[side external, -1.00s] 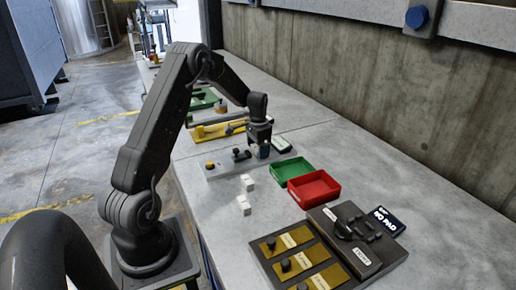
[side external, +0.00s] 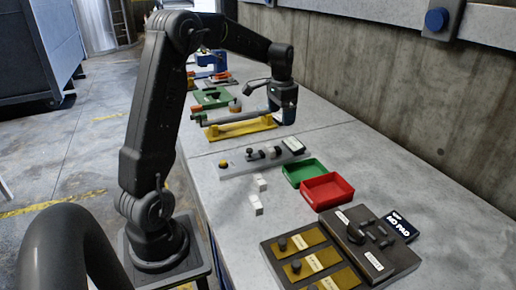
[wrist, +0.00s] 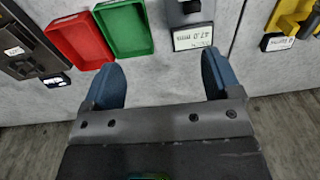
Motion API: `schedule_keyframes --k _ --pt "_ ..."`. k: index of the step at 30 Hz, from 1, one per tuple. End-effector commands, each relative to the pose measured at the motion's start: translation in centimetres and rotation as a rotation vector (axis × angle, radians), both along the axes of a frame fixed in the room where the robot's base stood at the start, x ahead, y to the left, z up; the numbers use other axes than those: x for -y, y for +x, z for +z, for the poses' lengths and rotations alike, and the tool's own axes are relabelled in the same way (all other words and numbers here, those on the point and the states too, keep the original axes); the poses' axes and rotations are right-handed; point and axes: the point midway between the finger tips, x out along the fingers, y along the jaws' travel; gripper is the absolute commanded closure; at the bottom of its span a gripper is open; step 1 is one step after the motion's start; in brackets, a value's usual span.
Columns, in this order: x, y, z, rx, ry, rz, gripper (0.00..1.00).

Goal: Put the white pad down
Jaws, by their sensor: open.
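My gripper (wrist: 160,78) is open, with its blue fingers wide apart and nothing between them in the wrist view. In the side view my gripper (side external: 285,118) hangs above the bench, beyond the grey gauge (side external: 240,163). A small pale piece (side external: 272,151) sits on the gauge between its dark fittings; I cannot tell for sure that it is the white pad. The gauge's readout (wrist: 193,37) seems to read 47.0 mm in the wrist view. Two small white blocks (side external: 260,184) (side external: 256,205) lie on the bench in front of the gauge.
An empty-looking green tray (side external: 303,171) and red tray (side external: 327,190) stand side by side. A dark fixture (side external: 352,238) with a "PAD" display (side external: 398,226) and brass-coloured plates (side external: 300,256) are nearer. A yellow stand (side external: 240,129) is beyond the gauge. Bare bench lies along the wall.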

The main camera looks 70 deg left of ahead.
Motion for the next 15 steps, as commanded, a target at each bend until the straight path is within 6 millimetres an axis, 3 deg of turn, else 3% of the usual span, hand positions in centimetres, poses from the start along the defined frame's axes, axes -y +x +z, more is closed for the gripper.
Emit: schedule_keyframes --k 1,6,12,15 --pt "2.9 -0.6 1.9 0.032 0.016 -0.011 0.17" --pt "11.5 -4.3 5.7 0.134 0.043 -0.012 0.17" --pt "19.7 -10.8 7.3 0.264 0.036 -0.015 0.17" --pt "22.6 -14.3 7.1 0.325 0.017 -0.016 0.17"
